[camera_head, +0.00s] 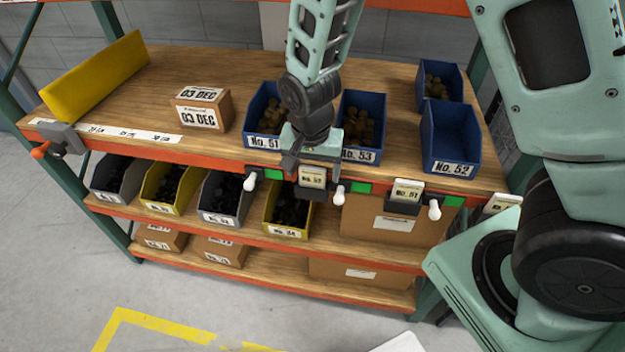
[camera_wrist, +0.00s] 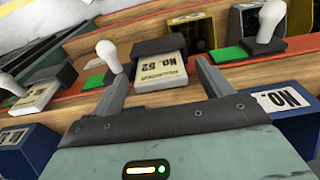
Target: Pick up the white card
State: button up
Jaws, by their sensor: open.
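A cream-white card (camera_head: 313,177) marked No. 52 sits in a dark holder on the shelf's front edge. In the wrist view the card (camera_wrist: 160,72) appears upside down, with its back end in the black holder (camera_wrist: 163,46). My gripper (camera_head: 313,164) is open and empty just above and behind this card in the head view. In the wrist view its two fingers (camera_wrist: 160,70) stand apart, one on each side of the card. I cannot tell whether either finger touches it. A second pale card (camera_head: 408,189) marked No. 51 sits in another holder to the right.
White-knobbed levers (camera_head: 338,194) stick out from the shelf edge close to the card. Blue bins (camera_head: 450,140) stand on the wooden top shelf (camera_head: 240,75). A yellow panel (camera_head: 95,78) leans at left. More bins (camera_head: 288,212) fill the lower shelf. The floor in front is mostly clear.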

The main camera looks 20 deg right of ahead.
jog(key=c, duration=1)
jog(key=shift+c, duration=0.3)
jog(key=shift+r, duration=0.1)
